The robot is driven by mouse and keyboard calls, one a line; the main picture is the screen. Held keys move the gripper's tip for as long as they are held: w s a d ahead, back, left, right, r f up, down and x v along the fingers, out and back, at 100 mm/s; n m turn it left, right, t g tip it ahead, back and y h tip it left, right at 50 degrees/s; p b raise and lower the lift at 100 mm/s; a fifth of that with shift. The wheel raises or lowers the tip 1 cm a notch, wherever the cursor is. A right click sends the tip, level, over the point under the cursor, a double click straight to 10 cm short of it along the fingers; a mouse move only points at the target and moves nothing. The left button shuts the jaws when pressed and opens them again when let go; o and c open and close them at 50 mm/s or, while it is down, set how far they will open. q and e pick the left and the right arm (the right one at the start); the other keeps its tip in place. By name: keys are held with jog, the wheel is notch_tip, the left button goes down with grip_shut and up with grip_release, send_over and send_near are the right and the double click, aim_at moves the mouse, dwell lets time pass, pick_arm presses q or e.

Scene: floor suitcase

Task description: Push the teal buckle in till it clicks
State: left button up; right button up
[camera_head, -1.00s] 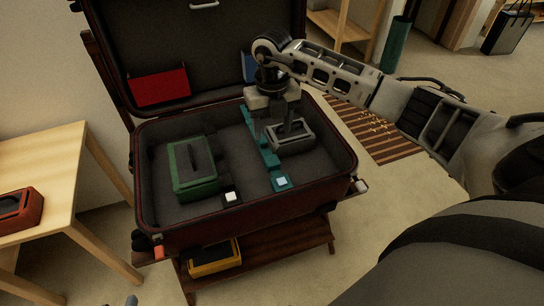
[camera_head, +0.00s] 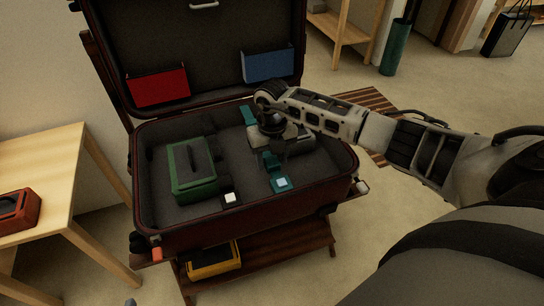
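The teal strap shows in the open suitcase (camera_head: 186,230), with its far part (camera_head: 249,115) behind my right gripper. The teal buckle (camera_head: 281,184), with a pale square on top, lies at the strap's near end. A short teal stretch (camera_head: 271,161) shows just beyond the buckle. My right gripper (camera_head: 277,146) points down over the middle of the strap, beyond the buckle. Its wrist hides the middle of the strap and its fingertips are dark and unclear, so I cannot tell whether it is open or touching anything. My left gripper is not in view.
A green case (camera_head: 193,170) lies left in the suitcase, near a white-topped dark block (camera_head: 230,198). A grey case (camera_head: 312,143) is partly hidden by my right arm. The lid stands open with red (camera_head: 159,87) and blue (camera_head: 268,66) pockets. A wooden table (camera_head: 50,165) stands left.

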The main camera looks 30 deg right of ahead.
aim_at(275, 173)
grip_shut()
jog(key=shift+s+r+p, duration=0.15)
jog(key=shift+s+p, duration=0.1)
jog(key=shift+p, duration=0.15)
jog(key=shift+s+a+p, duration=0.2)
jog(key=shift+s+p, duration=0.2)
jog(key=shift+s, duration=0.15)
jog(key=shift+s+a+p, duration=0.15)
jog(key=shift+s+p, duration=0.2)
jog(key=shift+s, duration=0.15)
jog(key=shift+f, duration=0.25)
jog(key=shift+o, duration=0.9)
grip_release()
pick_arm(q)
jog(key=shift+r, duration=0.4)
pick_arm(e)
jog(key=shift+o, duration=0.7)
jog(key=shift+r, duration=0.15)
jog(key=shift+r, duration=0.35)
pick_arm(q)
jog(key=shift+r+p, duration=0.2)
jog(key=shift+p, duration=0.3)
pick_arm(e)
notch_tip(275, 173, up, 15)
